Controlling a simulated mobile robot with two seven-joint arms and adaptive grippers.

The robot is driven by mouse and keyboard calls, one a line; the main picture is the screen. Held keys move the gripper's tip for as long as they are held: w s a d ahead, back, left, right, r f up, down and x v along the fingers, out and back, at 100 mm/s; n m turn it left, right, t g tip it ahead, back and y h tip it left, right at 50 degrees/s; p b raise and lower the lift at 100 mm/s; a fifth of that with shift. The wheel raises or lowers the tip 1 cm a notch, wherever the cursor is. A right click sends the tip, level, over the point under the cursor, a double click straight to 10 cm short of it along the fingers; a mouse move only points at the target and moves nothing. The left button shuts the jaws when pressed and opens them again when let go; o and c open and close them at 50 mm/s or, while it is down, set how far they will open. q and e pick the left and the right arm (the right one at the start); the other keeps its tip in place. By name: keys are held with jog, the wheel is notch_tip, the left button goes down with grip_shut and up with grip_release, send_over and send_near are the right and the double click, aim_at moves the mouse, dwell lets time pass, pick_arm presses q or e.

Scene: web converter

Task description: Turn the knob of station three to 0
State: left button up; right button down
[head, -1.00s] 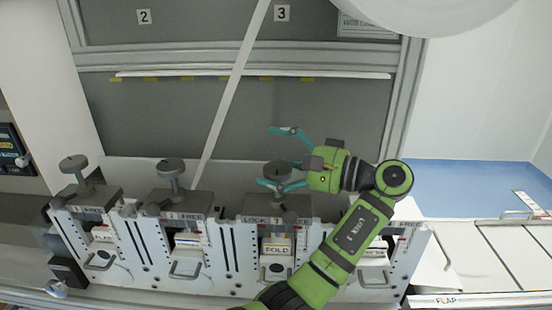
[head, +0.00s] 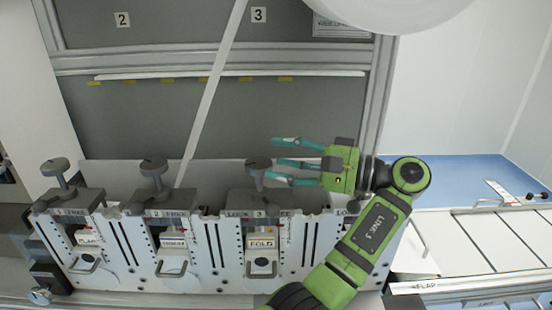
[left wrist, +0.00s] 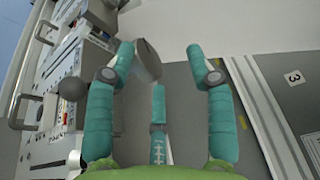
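The knob of station three (head: 258,164) is a round grey cap on a stem, on a grey block marked LOCK and 3 (head: 250,204). Its pointer and scale are too small to read. My left gripper (head: 279,160) is open, with three straight teal fingers aimed left at the knob from its right side. The lowest fingertip is close to the knob's stem; I cannot tell if it touches. In the left wrist view the fingers (left wrist: 163,75) are spread, and a grey disc, probably this knob (left wrist: 147,60), shows by the left finger. My right gripper is not in view.
Stations one and two have similar knobs (head: 55,167) (head: 153,167) to the left. A FOLD plate (head: 262,244) hangs below station three. A grey panel (head: 150,115) stands behind, crossed by a white strip (head: 212,90). A white roll (head: 400,12) hangs above.

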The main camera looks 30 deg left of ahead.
pick_arm(q)
jog(key=shift+w+d, duration=0.2)
jog(key=shift+d, duration=0.95)
